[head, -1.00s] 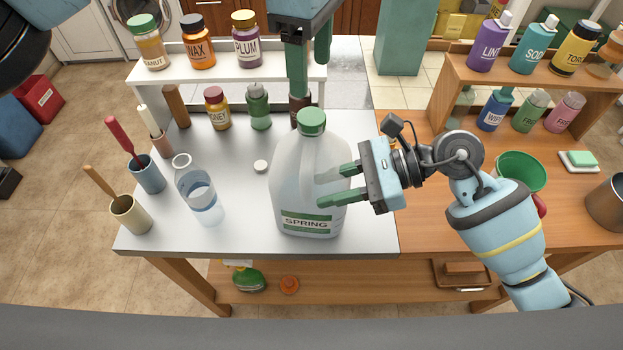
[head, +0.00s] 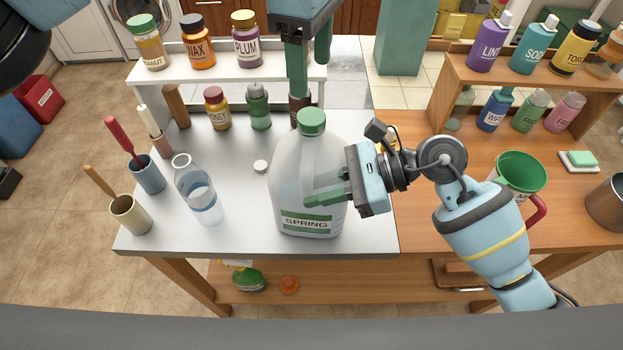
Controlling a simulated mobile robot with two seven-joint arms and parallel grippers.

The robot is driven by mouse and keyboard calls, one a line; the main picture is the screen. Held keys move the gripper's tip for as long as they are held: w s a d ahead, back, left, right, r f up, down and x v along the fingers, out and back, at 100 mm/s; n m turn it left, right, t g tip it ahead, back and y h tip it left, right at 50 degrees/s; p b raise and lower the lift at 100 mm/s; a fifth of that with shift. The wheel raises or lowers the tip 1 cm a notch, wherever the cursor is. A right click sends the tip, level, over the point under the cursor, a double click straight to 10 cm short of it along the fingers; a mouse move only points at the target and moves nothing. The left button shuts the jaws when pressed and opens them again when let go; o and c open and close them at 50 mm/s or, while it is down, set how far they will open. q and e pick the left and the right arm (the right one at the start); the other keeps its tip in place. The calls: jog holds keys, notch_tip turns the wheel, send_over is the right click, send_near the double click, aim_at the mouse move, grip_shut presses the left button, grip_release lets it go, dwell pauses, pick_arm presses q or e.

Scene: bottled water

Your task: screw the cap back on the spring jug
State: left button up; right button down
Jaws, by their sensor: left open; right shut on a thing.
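The spring jug (head: 296,190), large, translucent and labelled SPRING, stands upright on the grey worktop. A green cap (head: 311,120) sits on its neck; I cannot tell how tight it is. My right gripper (head: 318,190) is shut on the jug from its right side, at the lower body. One finger shows in front and the other is partly hidden by the jug. My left gripper (head: 311,78) is open and empty, pointing down above and behind the cap, apart from it.
A small white cap (head: 261,166) lies left of the jug. An open clear bottle (head: 202,195) stands further left. Several small bottles, including a green one (head: 258,108), stand behind. A green funnel-like vessel (head: 521,172) is at right.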

aim_at(312, 116)
pick_arm(q)
jog(key=m, duration=0.4)
jog(key=shift+m, duration=0.3)
jog(key=shift+f, duration=4.05)
jog(key=c, duration=1.1)
